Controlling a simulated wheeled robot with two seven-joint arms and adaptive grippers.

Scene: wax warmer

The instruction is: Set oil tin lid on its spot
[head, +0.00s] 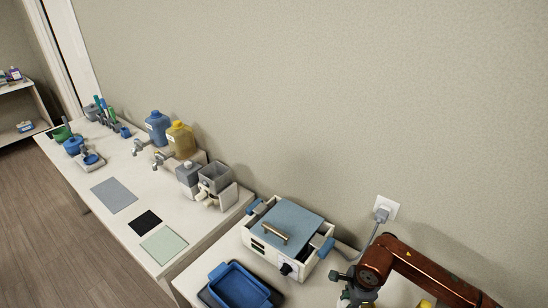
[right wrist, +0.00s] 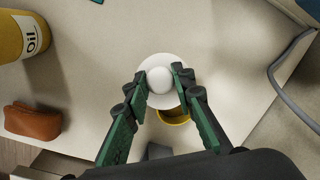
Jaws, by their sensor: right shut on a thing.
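In the right wrist view, my right gripper (right wrist: 161,76) is shut on a white round lid (right wrist: 166,101) with a ball-shaped knob, its fingers on either side of the knob. A yellow round thing (right wrist: 174,115), perhaps an open container, shows partly below the lid's lower edge; the lid hides the rest, and I cannot tell if they touch. A yellow tin marked "Oil" (right wrist: 20,32) stands at the upper left, partly cut off. In the head view, my right gripper (head: 357,296) is low at the bottom, and the lid cannot be made out there. My left gripper is not in view.
A brown lumpy object (right wrist: 33,121) lies below the oil tin. A grey cable (right wrist: 290,90) curves at the right. In the head view, a warmer with a blue-grey lid (head: 288,225) and a blue tray (head: 240,286) stand left of my right gripper.

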